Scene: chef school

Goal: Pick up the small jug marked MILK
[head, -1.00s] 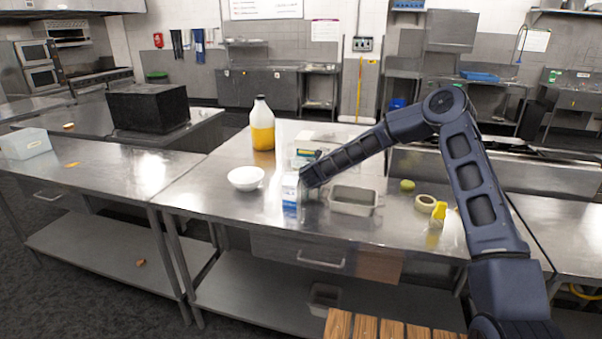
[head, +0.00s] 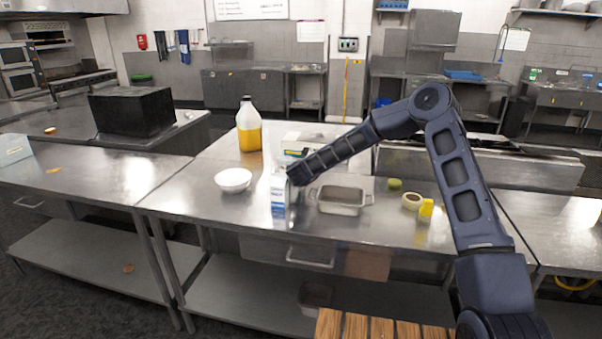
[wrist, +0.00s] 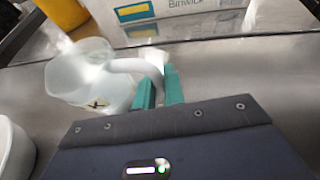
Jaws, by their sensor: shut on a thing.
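A small translucent white jug (wrist: 85,77) shows in the wrist view, with a curved handle and a pale label whose lettering I cannot read. My gripper (wrist: 160,85) has its two teal fingers closed on the jug's handle. In the head view my gripper (head: 291,183) is low over the metal table, and its fingers are too small to make out. The jug is not clearly distinguishable there. I cannot tell whether it touches the table.
A blue-and-white carton-like item (head: 279,195) stands beside my gripper. A white bowl (head: 233,180) is to the left, a grey pan (head: 341,207) to the right. A large jug with yellow liquid (head: 249,130) and a box (head: 295,152) stand behind. Bare table lies left of the bowl.

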